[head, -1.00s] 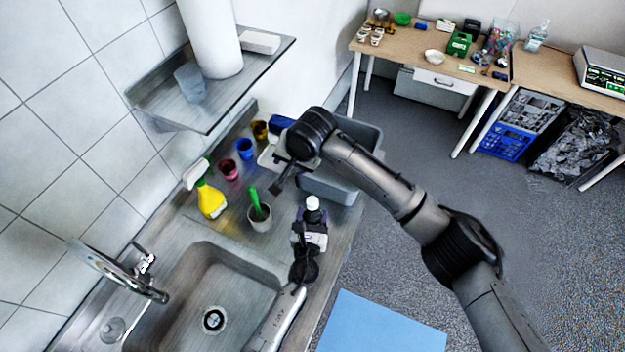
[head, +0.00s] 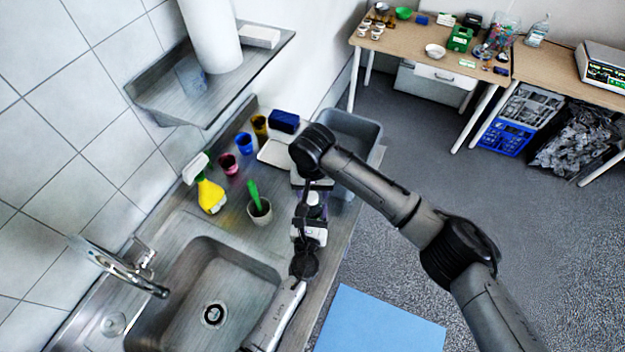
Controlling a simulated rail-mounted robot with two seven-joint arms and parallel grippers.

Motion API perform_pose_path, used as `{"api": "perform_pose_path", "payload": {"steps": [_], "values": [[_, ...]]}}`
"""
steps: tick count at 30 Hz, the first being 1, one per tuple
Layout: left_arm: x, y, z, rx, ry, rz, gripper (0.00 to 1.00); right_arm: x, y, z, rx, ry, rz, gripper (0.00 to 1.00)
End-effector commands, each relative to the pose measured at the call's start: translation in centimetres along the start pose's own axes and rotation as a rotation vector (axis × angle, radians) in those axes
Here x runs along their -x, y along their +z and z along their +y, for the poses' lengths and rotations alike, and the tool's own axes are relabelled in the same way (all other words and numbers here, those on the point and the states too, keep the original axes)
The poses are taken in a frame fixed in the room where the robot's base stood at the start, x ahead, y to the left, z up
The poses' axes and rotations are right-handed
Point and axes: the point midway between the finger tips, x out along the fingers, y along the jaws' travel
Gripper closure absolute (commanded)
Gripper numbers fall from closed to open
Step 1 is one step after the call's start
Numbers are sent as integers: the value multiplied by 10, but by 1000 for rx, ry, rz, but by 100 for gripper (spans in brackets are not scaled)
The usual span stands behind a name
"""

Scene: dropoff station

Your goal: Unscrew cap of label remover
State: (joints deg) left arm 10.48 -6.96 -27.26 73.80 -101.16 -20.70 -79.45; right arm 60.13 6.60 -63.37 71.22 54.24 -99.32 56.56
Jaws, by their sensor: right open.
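The label remover, a small dark purple bottle (head: 318,212) with a white cap (head: 314,198), is upright near the right edge of the steel counter, partly hidden by my grippers. My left gripper (head: 312,222) reaches up from the bottom of the head view and is closed around the bottle's body. My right gripper (head: 313,193) points down from above with its jaws open, at the cap. The fingers are small and dark, so I cannot tell whether they touch the cap.
A green-handled brush stands in a grey cup (head: 260,213) left of the bottle. A grey tub (head: 352,130) is behind; the sink (head: 200,290) is in front.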

Motion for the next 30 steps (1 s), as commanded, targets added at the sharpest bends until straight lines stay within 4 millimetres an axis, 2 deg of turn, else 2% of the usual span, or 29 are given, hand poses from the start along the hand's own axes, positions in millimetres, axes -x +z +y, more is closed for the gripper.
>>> {"api": "perform_pose_path", "payload": {"steps": [7, 19, 30], "values": [[0, 0, 0, 0, 0, 0, 100, -20, 0, 0, -1, 0, 0, 47], [0, 0, 0, 0, 0, 0, 100, -24, 0, 0, -1, -1, 1, 48], [0, 0, 0, 0, 0, 0, 100, -24, 0, 0, -1, -1, 1, 84]]}}
